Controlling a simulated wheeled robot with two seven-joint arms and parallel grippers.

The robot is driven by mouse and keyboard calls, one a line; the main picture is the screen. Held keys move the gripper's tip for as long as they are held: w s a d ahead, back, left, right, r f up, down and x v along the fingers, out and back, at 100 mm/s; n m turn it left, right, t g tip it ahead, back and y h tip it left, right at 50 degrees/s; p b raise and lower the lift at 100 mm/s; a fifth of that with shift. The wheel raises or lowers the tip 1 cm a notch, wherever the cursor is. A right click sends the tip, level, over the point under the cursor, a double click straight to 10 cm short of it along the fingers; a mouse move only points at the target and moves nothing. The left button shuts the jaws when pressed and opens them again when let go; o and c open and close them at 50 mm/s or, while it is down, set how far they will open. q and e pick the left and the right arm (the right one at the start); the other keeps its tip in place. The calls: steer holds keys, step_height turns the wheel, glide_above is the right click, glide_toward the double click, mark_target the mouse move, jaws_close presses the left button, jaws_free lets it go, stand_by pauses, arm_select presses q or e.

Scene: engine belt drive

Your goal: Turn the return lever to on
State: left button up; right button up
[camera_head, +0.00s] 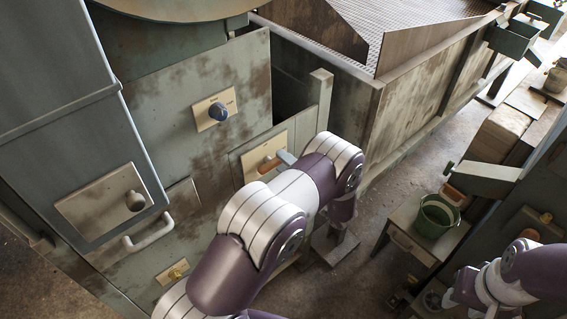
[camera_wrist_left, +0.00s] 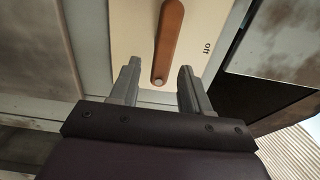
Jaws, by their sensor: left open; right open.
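The return lever (camera_wrist_left: 168,42) is a brown handle on a cream plate (camera_wrist_left: 133,38). In the left wrist view it points down toward my gripper, and "off" is printed to its right. In the head view the lever (camera_head: 268,166) sits on its plate (camera_head: 252,159) on the machine front, partly hidden by my left arm. My left gripper (camera_wrist_left: 157,82) is open, with one grey finger on each side of the lever's end. It is mostly hidden in the head view. Contact with the lever cannot be told. My right arm shows at the lower right, but its gripper cannot be made out.
A plate with a dark blue knob (camera_head: 218,111) is above and left of the lever. Further left are a grey knob (camera_head: 135,201) and a pale handle (camera_head: 149,232). A green bucket (camera_head: 436,216) stands on a small table at the right. Open floor lies between.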

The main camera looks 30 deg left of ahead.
arm_select(q)
steer(key=b+v, duration=0.3)
steer(key=v, duration=0.9)
steer(key=shift+b, duration=0.3)
